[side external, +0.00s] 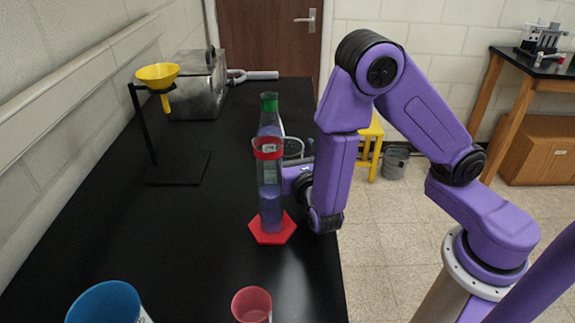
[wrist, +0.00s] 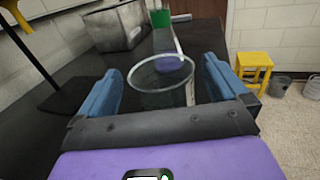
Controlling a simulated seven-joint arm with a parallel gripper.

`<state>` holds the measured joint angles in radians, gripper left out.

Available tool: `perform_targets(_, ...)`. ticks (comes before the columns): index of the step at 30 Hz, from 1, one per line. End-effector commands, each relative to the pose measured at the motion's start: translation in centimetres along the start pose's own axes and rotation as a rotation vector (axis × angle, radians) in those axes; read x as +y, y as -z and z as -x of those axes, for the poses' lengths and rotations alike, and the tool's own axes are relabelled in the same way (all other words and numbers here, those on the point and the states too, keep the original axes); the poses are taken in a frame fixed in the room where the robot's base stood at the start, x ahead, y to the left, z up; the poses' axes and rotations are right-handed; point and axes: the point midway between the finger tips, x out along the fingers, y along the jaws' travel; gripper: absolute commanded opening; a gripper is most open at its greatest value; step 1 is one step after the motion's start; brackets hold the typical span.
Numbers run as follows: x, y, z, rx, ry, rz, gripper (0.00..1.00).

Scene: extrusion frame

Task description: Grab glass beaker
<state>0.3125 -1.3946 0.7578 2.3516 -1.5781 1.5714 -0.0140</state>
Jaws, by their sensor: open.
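The clear glass beaker (wrist: 158,86) stands on the black bench, seen from above in the wrist view with its round rim up. In the side view, only part of the beaker (side external: 293,147) shows behind the tall cylinder. My gripper (wrist: 162,68) is open, with one blue finger on each side of the beaker in the picture. I cannot tell whether either finger touches the glass. In the side view, my gripper (side external: 303,182) is low over the bench near its right edge, partly hidden by the cylinder and my arm.
A tall graduated cylinder (side external: 269,190) with a red base stands in front of my gripper. A green-capped bottle (side external: 270,104) with purple liquid is close behind it. A red cup (side external: 252,305) and blue cup (side external: 105,304) are nearer. A yellow funnel stand (side external: 157,76) and metal box (side external: 198,88) are left.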

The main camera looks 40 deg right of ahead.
Motion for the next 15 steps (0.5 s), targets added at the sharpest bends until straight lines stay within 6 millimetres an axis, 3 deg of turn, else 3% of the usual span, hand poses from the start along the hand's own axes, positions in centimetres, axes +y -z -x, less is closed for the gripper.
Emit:
perform_targets(13, -0.1, 4.7, 0.0, 0.001, 0.002, 0.002, 1.0)
perform_targets(15, -0.2, 4.7, -1.1, 0.001, 0.008, -0.004, 1.0)
